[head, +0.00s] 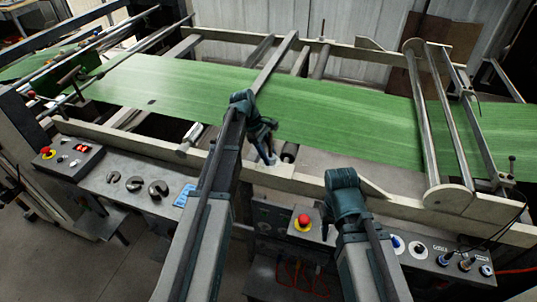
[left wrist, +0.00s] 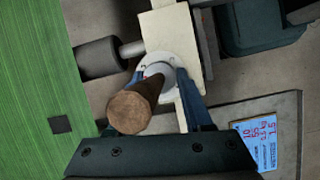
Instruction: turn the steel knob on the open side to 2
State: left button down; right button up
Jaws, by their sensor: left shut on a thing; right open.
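My left gripper (head: 268,152) reaches over the machine's near rail in the head view. In the left wrist view its two fingers (left wrist: 163,95) close on the steel knob (left wrist: 158,72), a pale round piece with a small red mark at the end of a roller shaft. A brown cylinder (left wrist: 130,110) stands up between the fingers and hides part of the knob. I cannot read any number on its scale. My right gripper (head: 328,222) hangs by the near panel in the head view, open, its fingers mostly hidden by its own wrist.
A green web (head: 330,110) runs across the machine behind the near rail (head: 310,188). A control box with a red button (head: 47,152) is at left, another red button (head: 303,222) at centre. A blue card (head: 184,195) lies on the steel shelf (head: 120,205) beside several dark round pieces.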

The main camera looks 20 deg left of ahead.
pick_arm(q)
jog(key=m+g, duration=0.1)
jog(key=m, duration=0.3)
jog(key=shift+w+m+g+y, duration=0.15)
jog(key=shift+m+g+y, duration=0.15)
jog(key=shift+g, duration=0.1)
dwell(0.4)
jog(key=shift+c, duration=1.6)
grip_release()
jog(key=shift+r, duration=0.1)
jog(key=p+v, duration=1.2)
jog(key=v, duration=0.1)
jog(key=shift+r+p, duration=0.3)
jog(key=shift+p, duration=0.05)
jog(key=shift+w, duration=0.1)
